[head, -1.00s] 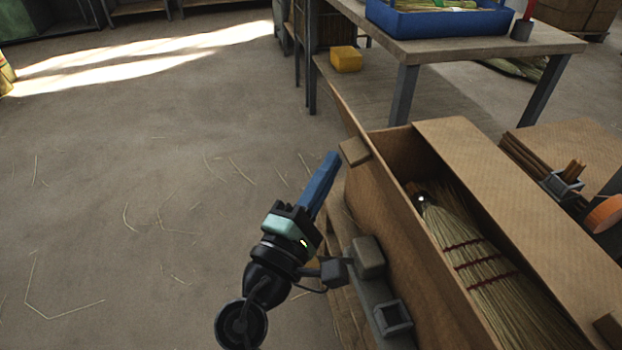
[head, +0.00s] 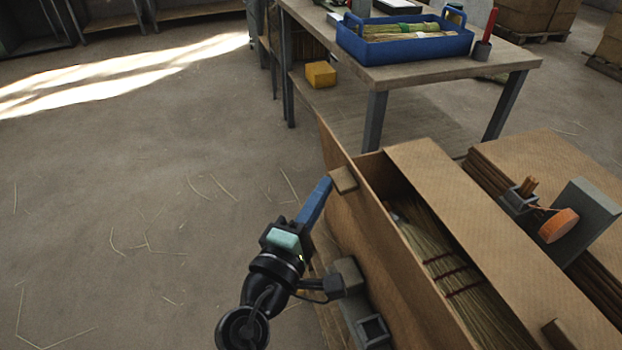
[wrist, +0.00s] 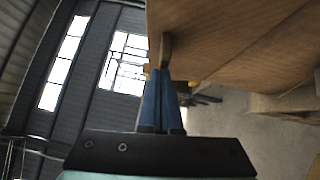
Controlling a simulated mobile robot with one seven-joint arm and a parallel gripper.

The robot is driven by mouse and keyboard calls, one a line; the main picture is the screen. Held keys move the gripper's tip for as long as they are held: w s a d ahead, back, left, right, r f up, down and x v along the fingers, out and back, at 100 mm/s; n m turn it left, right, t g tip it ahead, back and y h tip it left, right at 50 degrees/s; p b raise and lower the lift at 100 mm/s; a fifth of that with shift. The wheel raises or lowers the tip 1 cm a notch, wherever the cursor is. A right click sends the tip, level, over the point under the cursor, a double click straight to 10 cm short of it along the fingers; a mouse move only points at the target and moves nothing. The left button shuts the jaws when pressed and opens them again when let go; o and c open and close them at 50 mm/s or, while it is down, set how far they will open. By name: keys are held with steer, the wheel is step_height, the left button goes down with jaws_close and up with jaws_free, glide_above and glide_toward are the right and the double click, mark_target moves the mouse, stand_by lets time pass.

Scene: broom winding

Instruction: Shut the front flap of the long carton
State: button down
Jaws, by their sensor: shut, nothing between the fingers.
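The long carton (head: 372,170) runs from the middle of the head view to the lower right, with a straw broom (head: 440,255) inside. Its front flap (head: 370,240) stands up along the left side, leaving a gap on top. A small brown tab (head: 343,180) sits at the flap's edge. The other flap (head: 470,220) lies over the right part of the top. My gripper (head: 325,183) is shut and empty, its blue fingertips at the tab. In the wrist view, the fingertips (wrist: 162,72) meet or nearly meet the tab (wrist: 166,50) beside the flap (wrist: 225,40); contact is unclear.
A workbench (head: 430,65) with a blue tray (head: 405,45) stands behind the carton. A yellow block (head: 321,74) is on its lower shelf. An orange roll (head: 558,226) and wooden sticks (head: 490,175) are to the right. The floor (head: 120,200) at left is mostly clear.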

mark_target(354, 182)
steer(key=d+r+m+p, duration=0.1)
steer(key=p, duration=0.1)
steer(key=d+r+g+p, duration=0.1)
steer(key=p, duration=0.2)
steer(key=shift+w+d+r+m+y+p, duration=0.15)
steer(key=shift+w+r+m+y+p, duration=0.15)
steer(key=shift+w+r+m+y, duration=0.1)
steer(key=d+p, duration=0.1)
steer(key=p, duration=0.1)
steer(key=d+m+g+p, duration=0.1)
steer(key=p, duration=0.2)
steer(key=d+r+g+y+p, duration=0.1)
steer(key=p, duration=0.1)
steer(key=shift+w+m, duration=0.3)
steer(key=shift+w, duration=0.1)
steer(key=w+d+f+m+g+y+p, duration=0.1)
steer(key=w+d+f+m+g+y, duration=0.1)
steer(key=d, duration=0.5)
steer(key=w+d+f+m+g+y, duration=0.2)
steer(key=d+f+m+g+y, duration=0.1)
steer(key=d+f+y, duration=0.3)
steer(key=shift+w+d+m+y+p, duration=0.35)
steer(key=shift+d+m, duration=0.2)
steer(key=shift+m, duration=0.15)
steer(key=shift+r, duration=0.1)
